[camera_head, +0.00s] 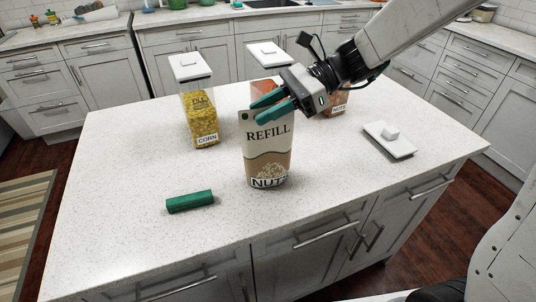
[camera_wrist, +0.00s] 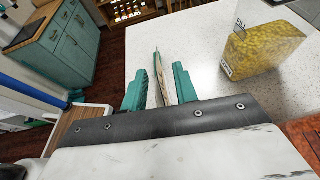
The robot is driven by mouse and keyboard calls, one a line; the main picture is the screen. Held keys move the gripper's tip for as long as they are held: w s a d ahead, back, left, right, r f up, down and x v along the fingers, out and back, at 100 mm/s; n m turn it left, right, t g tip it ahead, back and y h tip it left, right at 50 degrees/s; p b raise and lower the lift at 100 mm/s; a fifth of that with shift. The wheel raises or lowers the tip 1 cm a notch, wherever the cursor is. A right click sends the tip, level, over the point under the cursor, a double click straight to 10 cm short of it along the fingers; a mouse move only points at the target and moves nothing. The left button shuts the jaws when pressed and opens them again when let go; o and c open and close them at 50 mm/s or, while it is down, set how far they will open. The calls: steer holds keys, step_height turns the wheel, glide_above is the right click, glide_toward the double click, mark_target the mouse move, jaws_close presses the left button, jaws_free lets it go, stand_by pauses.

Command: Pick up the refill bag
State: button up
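The refill bag (camera_head: 266,155), white and tan with "REFILL" and "NUTS" printed on it, stands upright on the island counter in the head view. My gripper (camera_head: 268,103) is at its top edge, with teal fingers. In the wrist view the bag (camera_wrist: 158,72) shows edge-on as a thin strip between the two fingers of my gripper (camera_wrist: 159,88). Gaps show on both sides of the strip, so the fingers are open around the bag's top and not closed on it.
A corn container (camera_head: 200,118) with a white lid stands at the back left; it also shows in the wrist view (camera_wrist: 262,50). Other containers are partly hidden behind my gripper. A white lid (camera_head: 388,140) lies right. A green block (camera_head: 190,201) lies front left. The counter's left is clear.

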jaws_close()
stand_by(1.3)
